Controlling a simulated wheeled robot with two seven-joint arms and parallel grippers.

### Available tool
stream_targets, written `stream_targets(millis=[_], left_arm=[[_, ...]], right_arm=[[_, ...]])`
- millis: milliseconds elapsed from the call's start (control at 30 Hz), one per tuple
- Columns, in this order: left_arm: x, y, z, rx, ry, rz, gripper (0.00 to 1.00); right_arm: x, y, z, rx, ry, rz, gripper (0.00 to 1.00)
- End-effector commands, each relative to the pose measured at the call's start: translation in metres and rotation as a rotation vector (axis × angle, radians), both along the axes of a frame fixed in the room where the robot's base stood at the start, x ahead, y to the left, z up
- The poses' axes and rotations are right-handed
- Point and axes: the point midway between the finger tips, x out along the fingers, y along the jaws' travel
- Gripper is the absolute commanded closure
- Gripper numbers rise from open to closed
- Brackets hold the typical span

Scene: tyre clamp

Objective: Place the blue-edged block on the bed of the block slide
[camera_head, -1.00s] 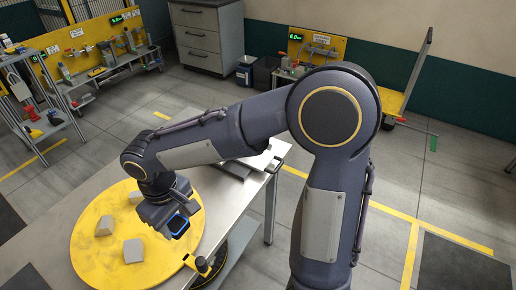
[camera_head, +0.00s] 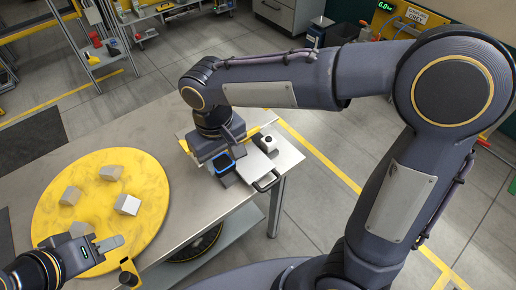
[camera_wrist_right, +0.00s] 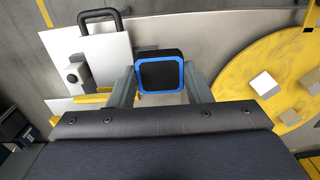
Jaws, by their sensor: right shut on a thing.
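The blue-edged block (camera_head: 225,164) is dark with a bright blue rim. My right gripper (camera_head: 222,168) is shut on it, and the wrist view shows the block (camera_wrist_right: 160,72) between the two fingers (camera_wrist_right: 160,85). The block slide (camera_head: 257,166) is a pale plate with a dark handle at the table's right end. It also shows in the right wrist view (camera_wrist_right: 112,58), left of the block. The held block is beside or over the plate's left part; its height is unclear. My left gripper (camera_head: 112,243) is over the turntable's near edge; its finger gap is not clear.
A yellow turntable (camera_head: 100,225) carries several grey blocks, one with a pale top (camera_head: 128,205). A small grey unit with a black knob (camera_head: 266,143) stands on the slide's far side. The bare metal tabletop (camera_head: 150,125) is clear between turntable and slide.

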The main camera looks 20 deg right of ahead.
Motion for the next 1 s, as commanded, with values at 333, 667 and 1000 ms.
stream_targets(millis=[333,667,1000], left_arm=[[0.0,0.0,0.012,0.0,0.0,0.0,0.64],[0.0,0.0,0.015,0.0,0.0,0.0,0.64],[0.0,0.0,0.016,0.0,0.0,0.0,0.64]], right_arm=[[0.059,-0.058,-0.045,-0.003,0.006,-0.004,0.78],[0.082,-0.079,-0.082,-0.002,0.002,-0.001,0.78],[0.088,-0.085,-0.121,-0.002,0.002,0.0,0.78]])
